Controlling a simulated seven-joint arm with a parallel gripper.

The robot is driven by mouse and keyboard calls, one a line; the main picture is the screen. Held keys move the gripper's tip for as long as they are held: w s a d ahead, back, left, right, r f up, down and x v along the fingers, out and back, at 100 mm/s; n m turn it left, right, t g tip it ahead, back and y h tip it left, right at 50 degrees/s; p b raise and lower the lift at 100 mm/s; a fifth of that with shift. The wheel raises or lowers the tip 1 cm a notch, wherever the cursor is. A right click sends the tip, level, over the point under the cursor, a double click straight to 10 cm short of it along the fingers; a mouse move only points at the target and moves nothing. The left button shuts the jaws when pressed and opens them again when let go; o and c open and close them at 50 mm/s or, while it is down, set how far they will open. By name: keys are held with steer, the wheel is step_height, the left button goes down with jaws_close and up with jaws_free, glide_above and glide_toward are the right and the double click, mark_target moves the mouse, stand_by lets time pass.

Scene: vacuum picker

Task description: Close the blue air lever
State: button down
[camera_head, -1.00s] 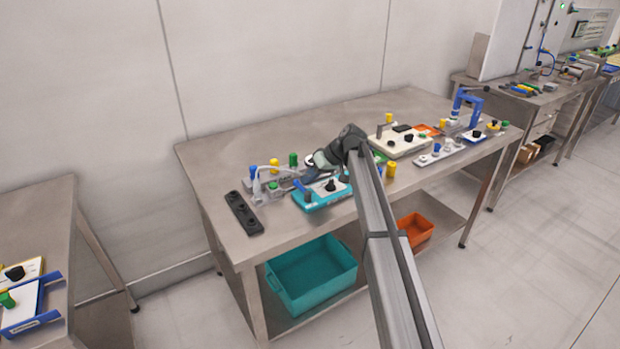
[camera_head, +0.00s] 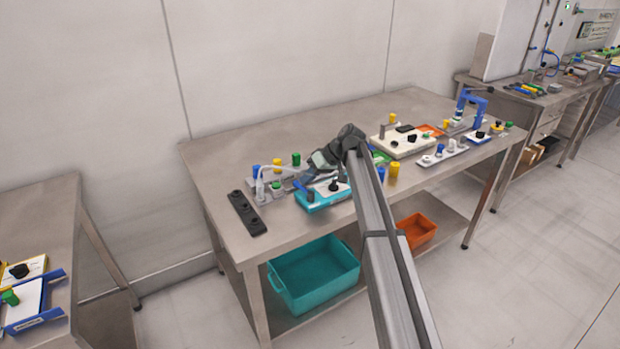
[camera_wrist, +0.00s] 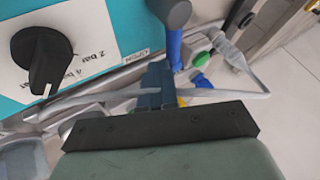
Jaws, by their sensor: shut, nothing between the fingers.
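The teal unit (camera_head: 318,203) sits near the front edge of the table, with a white panel and a black knob (camera_wrist: 42,58) on top. In the head view my gripper (camera_head: 305,177) is over the unit's left end and partly hides the lever.
Behind the unit, a grey fixture with a clear hose (camera_head: 260,183) and blue, yellow and green caps stands close to my gripper. A black block with holes (camera_head: 246,213) lies at the left. A white panel unit (camera_head: 402,145) and a yellow cylinder (camera_head: 394,172) stand to the right.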

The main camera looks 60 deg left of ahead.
mark_target(297, 185)
steer(key=shift+s+a+n+h, duration=0.3)
steer(key=shift+s+n, duration=0.1)
steer(key=shift+n, duration=0.1)
steer(key=shift+s+d+n+g, duration=0.1)
steer(key=shift+s+n+g, duration=0.2)
steer(key=shift+s+d, duration=0.1)
steer(key=shift+s, duration=1.1)
steer(key=shift+s+d, duration=0.25)
steer(key=shift+s, duration=0.25)
steer(key=shift+s+d, duration=0.2)
steer(key=shift+s, duration=0.3)
steer(key=shift+s+n+h, duration=0.1)
steer(key=shift+n+h, duration=0.3)
steer(key=shift+s+d+n+g, duration=0.2)
steer(key=shift+d+n+g, duration=0.05)
steer(key=shift+n+g, duration=0.05)
steer(key=shift+s+d, duration=0.25)
steer(key=shift+d, duration=0.05)
steer(key=shift+s+d+n+h, duration=0.15)
steer(key=shift+d+n+h, duration=0.05)
steer(key=shift+n+h, duration=0.45)
